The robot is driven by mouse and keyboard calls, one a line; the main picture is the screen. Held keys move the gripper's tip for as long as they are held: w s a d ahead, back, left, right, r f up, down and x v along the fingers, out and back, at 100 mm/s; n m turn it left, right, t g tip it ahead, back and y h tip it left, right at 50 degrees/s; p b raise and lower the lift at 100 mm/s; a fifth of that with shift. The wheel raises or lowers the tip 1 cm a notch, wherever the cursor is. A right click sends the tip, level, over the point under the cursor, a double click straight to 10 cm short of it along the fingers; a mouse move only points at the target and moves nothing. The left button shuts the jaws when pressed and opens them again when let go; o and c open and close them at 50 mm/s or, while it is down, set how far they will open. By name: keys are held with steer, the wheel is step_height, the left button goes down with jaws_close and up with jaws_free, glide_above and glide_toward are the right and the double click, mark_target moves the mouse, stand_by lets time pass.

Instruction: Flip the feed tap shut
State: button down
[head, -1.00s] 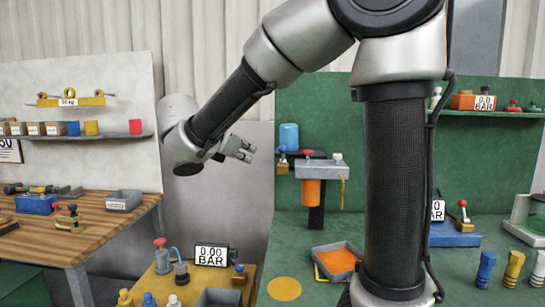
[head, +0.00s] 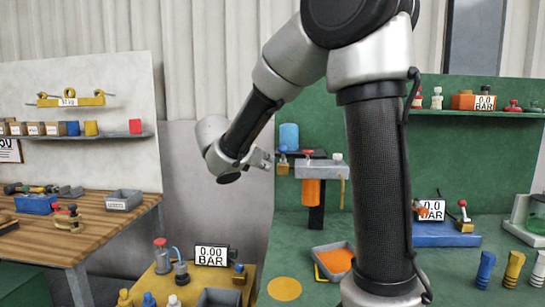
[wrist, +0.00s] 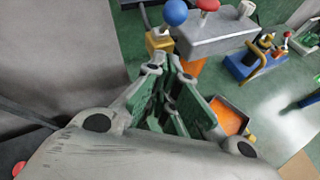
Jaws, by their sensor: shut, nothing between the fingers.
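A grey block (head: 318,169) at the green panel has a red knob (head: 308,153), a white knob (head: 337,156) and an orange cylinder (head: 310,192) below. I cannot tell for sure which part is the feed tap. My gripper (head: 268,160) is shut and empty, just left of the brass fitting in the picture. In the wrist view, the closed fingers (wrist: 167,78) point towards the brass fitting (wrist: 158,40) and the grey block (wrist: 215,36); contact is unclear.
An orange-filled tray (head: 333,262) lies below on the green bench. A blue unit (head: 440,236) with a red-knobbed lever stands at right. A wooden bench (head: 110,225) is at left.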

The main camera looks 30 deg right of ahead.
steer(key=d, duration=0.1)
steer(key=d+r, duration=0.1)
steer(key=w+d, duration=0.1)
steer(key=shift+w+d+r, duration=0.1)
steer(key=shift+r, duration=0.15)
steer(key=shift+w+d+r+g+y, duration=0.15)
steer(key=shift+w+r+g+y, duration=0.15)
steer(key=shift+r+g+y, duration=0.15)
stand_by(0.5)
steer(key=w+d+r+n+g+y, duration=0.2)
steer(key=w+d+r+g+y, duration=0.1)
steer(key=w+r+g+y, duration=0.1)
steer(key=shift+w+d+r+g+y, duration=0.15)
steer(key=shift+w+r+g+y, duration=0.4)
steer(key=shift+g, duration=0.6)
steer(key=shift+s+r, duration=0.15)
steer(key=v, duration=1.2)
